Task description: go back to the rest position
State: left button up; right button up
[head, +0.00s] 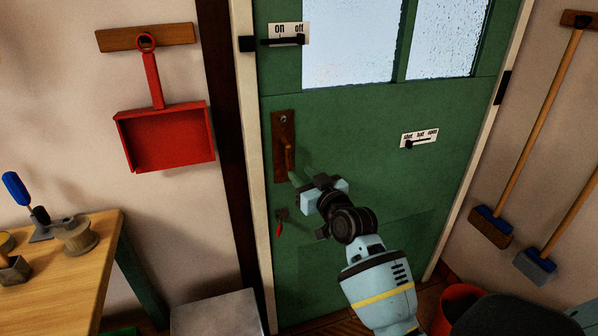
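My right gripper (306,187) is in front of the green door (350,122), just right of and below the brown door handle (288,155). Its arm comes in from the lower right. The fingers are small and seen from behind, so I cannot tell whether they are open or shut, or whether they touch the handle. My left gripper is not in view.
A wooden table (95,262) with a blue-handled tool (18,190) and a spool (78,236) stands at lower left. A red dustpan (165,138) hangs on the wall. Two brooms (492,226) (535,266) are at right. A red bucket (456,302) stands below.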

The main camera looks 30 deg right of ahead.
jog(key=shift+s+f, duration=0.1)
dwell(0.5)
